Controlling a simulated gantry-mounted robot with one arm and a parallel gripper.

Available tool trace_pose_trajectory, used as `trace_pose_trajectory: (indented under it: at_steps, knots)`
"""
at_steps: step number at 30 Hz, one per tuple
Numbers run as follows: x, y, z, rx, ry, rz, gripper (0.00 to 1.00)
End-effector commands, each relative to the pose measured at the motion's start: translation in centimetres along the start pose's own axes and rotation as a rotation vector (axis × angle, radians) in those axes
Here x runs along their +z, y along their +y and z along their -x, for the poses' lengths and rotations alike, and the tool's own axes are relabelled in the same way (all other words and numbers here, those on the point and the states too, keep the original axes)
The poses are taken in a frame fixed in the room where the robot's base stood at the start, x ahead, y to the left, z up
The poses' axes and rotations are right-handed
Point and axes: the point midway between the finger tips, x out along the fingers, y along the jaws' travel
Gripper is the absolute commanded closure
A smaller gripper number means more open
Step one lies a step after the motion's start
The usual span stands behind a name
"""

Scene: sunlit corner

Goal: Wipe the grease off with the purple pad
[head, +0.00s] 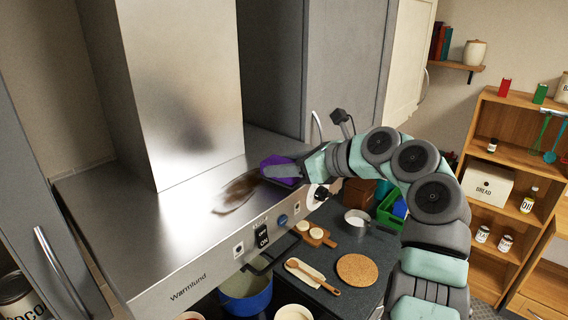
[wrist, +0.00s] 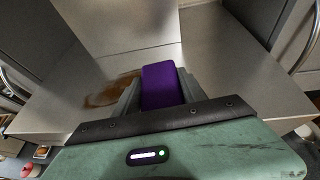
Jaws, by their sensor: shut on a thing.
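The purple pad (wrist: 160,84) is held between the two fingers of my gripper (wrist: 158,95), which is shut on it. In the head view the pad (head: 274,160) shows behind the finger of my gripper (head: 283,171), low over the sloping steel top of the range hood (head: 140,225). A brown grease smear (head: 238,192) lies on that steel, left of and below the pad in the head view. In the wrist view the grease (wrist: 112,91) is just left of the pad. I cannot tell whether the pad touches the steel.
The hood's upright steel chimney (head: 185,90) rises behind and left of the grease. Knobs and buttons line the hood's front edge. Below are a blue pot (head: 246,297), a cutting board (head: 316,236) and a cork mat (head: 358,269). A grey cabinet (head: 345,60) stands behind the arm.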

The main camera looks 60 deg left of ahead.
Motion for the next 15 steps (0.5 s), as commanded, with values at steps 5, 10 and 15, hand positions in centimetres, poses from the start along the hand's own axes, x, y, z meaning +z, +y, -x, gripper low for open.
trace_pose_trajectory:
  at_steps: [5,10,15]
  knots:
    - [-0.37,-0.01,-0.13,0.000,-0.001,0.000,0.93]
    - [-0.69,-0.02,-0.24,0.000,-0.001,-0.001,0.93]
    - [-1.00,-0.02,-0.36,0.000,-0.001,-0.001,0.93]
